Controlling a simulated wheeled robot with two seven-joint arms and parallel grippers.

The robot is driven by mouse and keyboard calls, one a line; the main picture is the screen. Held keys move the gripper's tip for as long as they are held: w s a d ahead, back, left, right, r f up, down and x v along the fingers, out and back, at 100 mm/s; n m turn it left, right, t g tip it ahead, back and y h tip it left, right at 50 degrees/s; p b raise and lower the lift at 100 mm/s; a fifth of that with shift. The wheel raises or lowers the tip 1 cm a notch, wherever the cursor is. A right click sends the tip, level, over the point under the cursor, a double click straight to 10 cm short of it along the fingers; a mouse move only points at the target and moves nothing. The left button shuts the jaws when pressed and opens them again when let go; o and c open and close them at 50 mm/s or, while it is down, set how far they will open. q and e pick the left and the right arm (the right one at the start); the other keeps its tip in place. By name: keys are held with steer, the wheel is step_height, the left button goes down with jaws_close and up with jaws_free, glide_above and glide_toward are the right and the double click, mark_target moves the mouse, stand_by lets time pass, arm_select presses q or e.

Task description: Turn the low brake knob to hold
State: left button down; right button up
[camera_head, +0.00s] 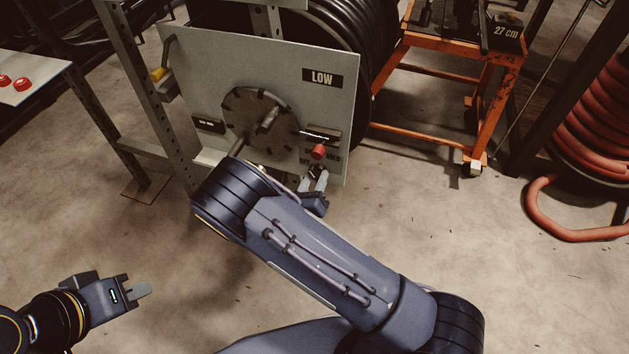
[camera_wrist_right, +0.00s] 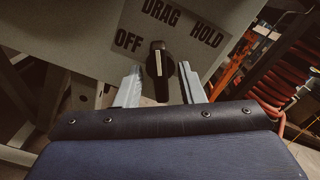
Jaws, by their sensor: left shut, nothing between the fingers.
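The low brake knob (camera_wrist_right: 158,66) is black with a pale pointer line and sits on the grey panel. Its pointer is close to upright in the right wrist view, toward the word DRAG, between OFF at left and HOLD at right. My right gripper (camera_wrist_right: 160,78) is open, with one finger on each side of the knob; I cannot tell whether they touch it. In the head view my right gripper (camera_head: 317,180) is at the panel's lower right, where the knob is not clearly visible. My left gripper (camera_head: 140,291) is shut and empty, low at the left, away from the panel.
The panel (camera_head: 215,65) carries a LOW label (camera_head: 322,78), a round dark disc (camera_head: 243,112) with a handle, and a red knob (camera_head: 318,152) just above my right gripper. An orange cart (camera_head: 390,65) and a red hose coil (camera_head: 590,130) stand to the right.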

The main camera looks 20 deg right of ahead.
jaws_close()
steer(key=shift+m, duration=0.3)
steer(key=m+b, duration=0.1)
steer(key=m, duration=0.4)
steer(key=shift+f+m+b, duration=0.1)
steer(key=shift+m+b, duration=0.2)
steer(key=shift+b, duration=0.1)
steer(key=m+b, duration=0.2)
steer(key=m, duration=0.3)
steer(key=shift+m, duration=0.3)
stand_by(0.4)
jaws_free()
